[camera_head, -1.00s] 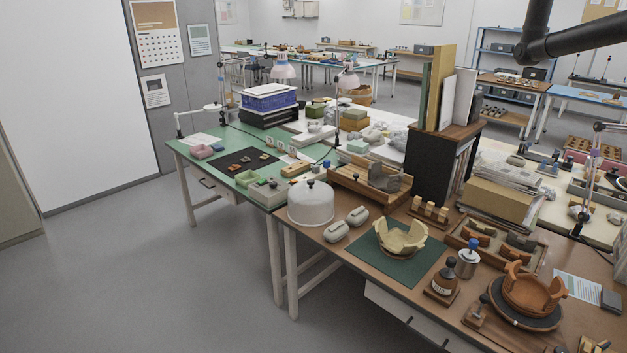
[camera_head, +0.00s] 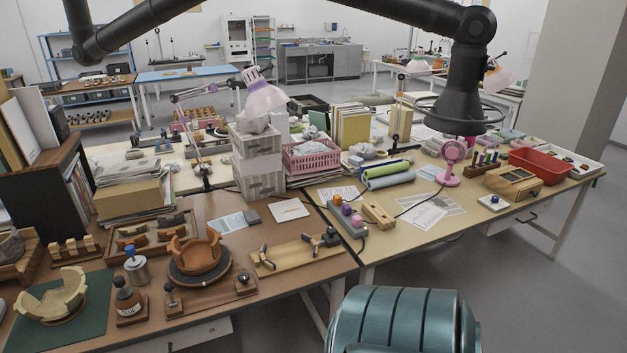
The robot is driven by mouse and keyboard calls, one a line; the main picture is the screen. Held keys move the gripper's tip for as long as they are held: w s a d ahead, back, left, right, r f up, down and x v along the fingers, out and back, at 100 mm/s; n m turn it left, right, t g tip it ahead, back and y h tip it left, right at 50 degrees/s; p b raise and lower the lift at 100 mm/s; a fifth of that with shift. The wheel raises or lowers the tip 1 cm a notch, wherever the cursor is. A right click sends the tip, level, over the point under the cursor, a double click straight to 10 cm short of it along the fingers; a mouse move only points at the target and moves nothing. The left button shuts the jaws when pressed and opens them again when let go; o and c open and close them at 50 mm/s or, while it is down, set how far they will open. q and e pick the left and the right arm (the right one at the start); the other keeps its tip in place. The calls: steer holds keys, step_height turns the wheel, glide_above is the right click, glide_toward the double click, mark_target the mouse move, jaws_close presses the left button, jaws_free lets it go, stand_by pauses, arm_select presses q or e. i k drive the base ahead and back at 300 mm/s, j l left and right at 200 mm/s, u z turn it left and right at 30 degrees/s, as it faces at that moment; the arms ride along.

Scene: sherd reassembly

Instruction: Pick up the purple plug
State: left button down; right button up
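A power strip (camera_head: 352,227) lies on the tan table near its front left corner, with several coloured plugs in a row on it. The purple plug (camera_head: 346,210) is between an orange-and-purple one (camera_head: 337,200) behind it and a pink one (camera_head: 357,221) in front. No gripper touches the strip. Dark links of my arms cross the top of the view, high above the tables. I make out no fingers of either gripper.
A wooden block (camera_head: 378,215) lies right of the strip, and a wooden jig (camera_head: 295,254) left of it. Behind are rolled tubes (camera_head: 388,175), a pink basket (camera_head: 311,157) and a pink fan (camera_head: 450,160). Open floor lies in front of the right table.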

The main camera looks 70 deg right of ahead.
mark_target(347, 209)
steer(key=z, duration=2.4)
